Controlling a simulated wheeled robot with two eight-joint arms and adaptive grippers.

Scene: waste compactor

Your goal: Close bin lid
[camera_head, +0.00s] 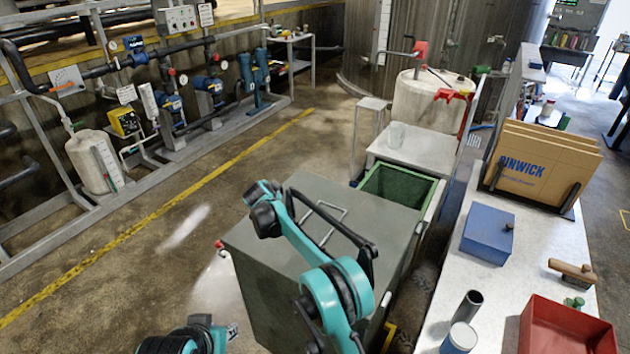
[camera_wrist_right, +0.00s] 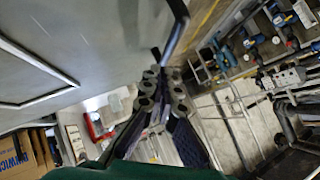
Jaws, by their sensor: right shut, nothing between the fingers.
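The grey bin (camera_head: 262,262) stands in the middle of the head view. Its broad grey top panel (camera_head: 308,187) carries a U-shaped handle (camera_head: 332,212). Behind it shows a green open-topped container (camera_head: 400,184). My right arm reaches across the grey panel and hides part of it. In the right wrist view my right gripper (camera_wrist_right: 166,88) is shut and empty, its fingertips close to a dark bent bar (camera_wrist_right: 177,38); contact cannot be told. A grey panel (camera_wrist_right: 95,45) fills the upper left there. My left arm's end (camera_head: 215,332) shows at the bottom; its jaw state is unclear.
On the right, a light bench (camera_head: 500,290) holds a blue box (camera_head: 488,234), a red tray (camera_head: 565,328) and cardboard (camera_head: 540,165). Pumps and pipes (camera_head: 165,100) line the left wall. Floor (camera_head: 170,215) left of the bin is clear. A white tank (camera_head: 425,100) stands behind.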

